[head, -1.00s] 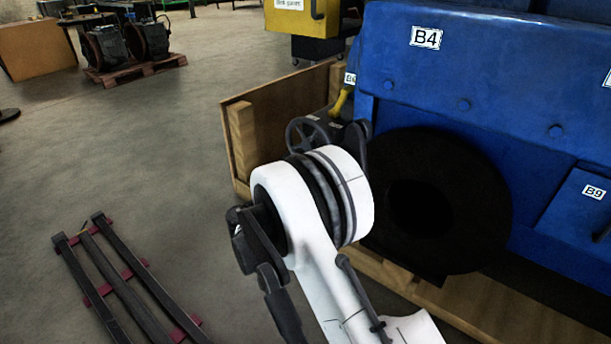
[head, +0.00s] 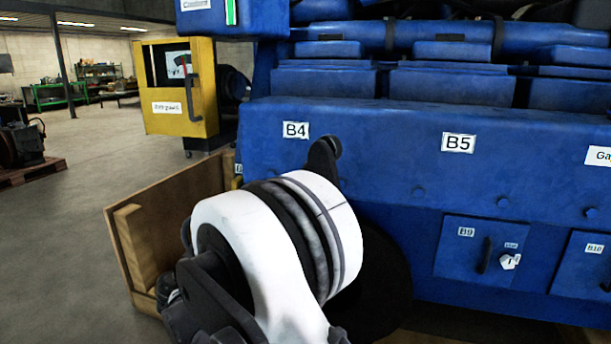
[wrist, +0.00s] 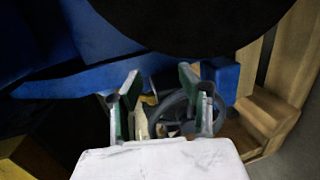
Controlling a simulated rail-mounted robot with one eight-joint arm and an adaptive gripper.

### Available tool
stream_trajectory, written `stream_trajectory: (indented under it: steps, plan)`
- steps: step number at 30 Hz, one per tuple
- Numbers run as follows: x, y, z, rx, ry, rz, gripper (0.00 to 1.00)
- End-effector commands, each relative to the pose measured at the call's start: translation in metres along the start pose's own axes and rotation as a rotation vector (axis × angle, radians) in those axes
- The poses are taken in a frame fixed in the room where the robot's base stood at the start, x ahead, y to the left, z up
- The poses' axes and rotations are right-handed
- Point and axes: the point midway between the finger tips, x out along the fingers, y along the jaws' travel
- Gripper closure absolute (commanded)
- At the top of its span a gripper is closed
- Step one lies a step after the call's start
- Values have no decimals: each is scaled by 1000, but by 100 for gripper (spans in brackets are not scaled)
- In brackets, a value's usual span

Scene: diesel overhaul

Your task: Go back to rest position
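My gripper (wrist: 163,100) shows in the wrist view with its two green-and-grey fingers apart. I see nothing clamped between them. Beyond the fingers is a dark handwheel (wrist: 168,108), with a small yellow part near it. I cannot tell how far these are from the fingertips. In the head view my white arm stands in front of the blue engine (head: 380,150), and the gripper is hidden from that view.
The engine carries labels such as B4 (head: 296,130) and B5 (head: 458,143). A wooden crate wall (head: 165,225) stands left of my arm. A dark round part (head: 385,290) is behind the arm. A yellow cabinet (head: 180,90) stands further back. The floor (head: 70,240) at left is open.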

Motion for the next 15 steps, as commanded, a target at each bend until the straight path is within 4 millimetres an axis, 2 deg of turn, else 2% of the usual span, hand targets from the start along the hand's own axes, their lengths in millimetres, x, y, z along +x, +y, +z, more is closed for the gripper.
stream_trajectory:
  steps: [1, 6, 15]
  plan:
    - [6, 14, 19, 21, -14, -29, 62]
    - [18, 48, 73, 97, -50, -129, 62]
    - [17, 92, 175, 249, -109, -294, 62]
